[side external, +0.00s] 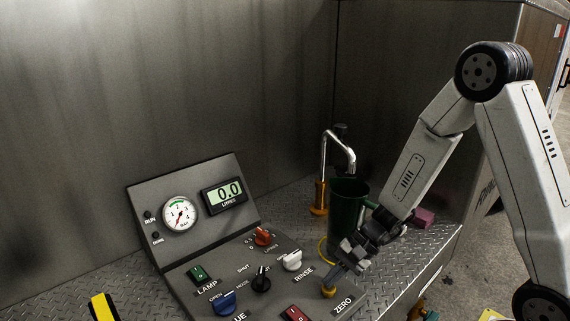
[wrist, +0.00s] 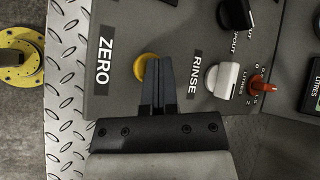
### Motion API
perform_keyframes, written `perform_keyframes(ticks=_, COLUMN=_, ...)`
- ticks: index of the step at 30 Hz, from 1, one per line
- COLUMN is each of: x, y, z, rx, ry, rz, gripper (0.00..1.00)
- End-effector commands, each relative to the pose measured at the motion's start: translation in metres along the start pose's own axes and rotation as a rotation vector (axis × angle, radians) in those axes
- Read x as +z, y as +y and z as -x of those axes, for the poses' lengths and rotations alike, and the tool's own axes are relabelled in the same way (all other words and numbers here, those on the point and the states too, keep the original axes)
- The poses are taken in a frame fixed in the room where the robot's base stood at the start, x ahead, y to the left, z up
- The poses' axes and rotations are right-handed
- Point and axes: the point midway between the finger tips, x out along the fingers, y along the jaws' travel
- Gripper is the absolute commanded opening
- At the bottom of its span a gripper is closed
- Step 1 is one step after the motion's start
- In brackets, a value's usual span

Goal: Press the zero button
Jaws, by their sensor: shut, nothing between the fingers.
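The zero button is a round yellow-orange cap (side external: 328,292) on the sloped grey panel, beside the ZERO label (side external: 343,304). In the wrist view the button (wrist: 145,66) shows between the ZERO and RINSE labels, partly covered by my fingers. My gripper (side external: 333,279) is shut and empty, pointing down with its fingertips right at the button. In the wrist view the fingertips (wrist: 158,61) overlap the button's right side. I cannot tell whether they touch it. The litres display (side external: 229,193) reads 0.0.
The white RINSE knob (side external: 292,261) and red litres knob (side external: 263,237) stand close by. A dark green jug (side external: 345,222) stands behind my gripper, near a bent metal spout (side external: 340,145). Blue (side external: 222,302) and black (side external: 261,279) knobs sit further left.

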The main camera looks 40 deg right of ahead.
Motion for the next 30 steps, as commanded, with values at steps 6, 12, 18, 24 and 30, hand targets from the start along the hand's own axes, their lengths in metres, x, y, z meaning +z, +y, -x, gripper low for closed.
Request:
perform_keyframes(ticks=6, x=0.002, y=-0.002, z=0.003, rx=0.000, ry=0.001, rz=0.000, gripper=0.00)
perform_keyframes(ticks=12, x=0.006, y=-0.006, z=0.009, rx=0.000, ry=0.001, rz=0.000, gripper=0.00)
perform_keyframes(ticks=18, x=0.009, y=-0.009, z=0.013, rx=0.000, ry=0.001, rz=0.001, gripper=0.00)
perform_keyframes(ticks=24, x=0.009, y=-0.009, z=0.013, rx=0.001, ry=0.000, rz=0.000, gripper=0.00)
perform_keyframes(ticks=30, x=0.010, y=-0.009, z=0.013, rx=0.000, ry=0.000, rz=0.000, gripper=0.00)
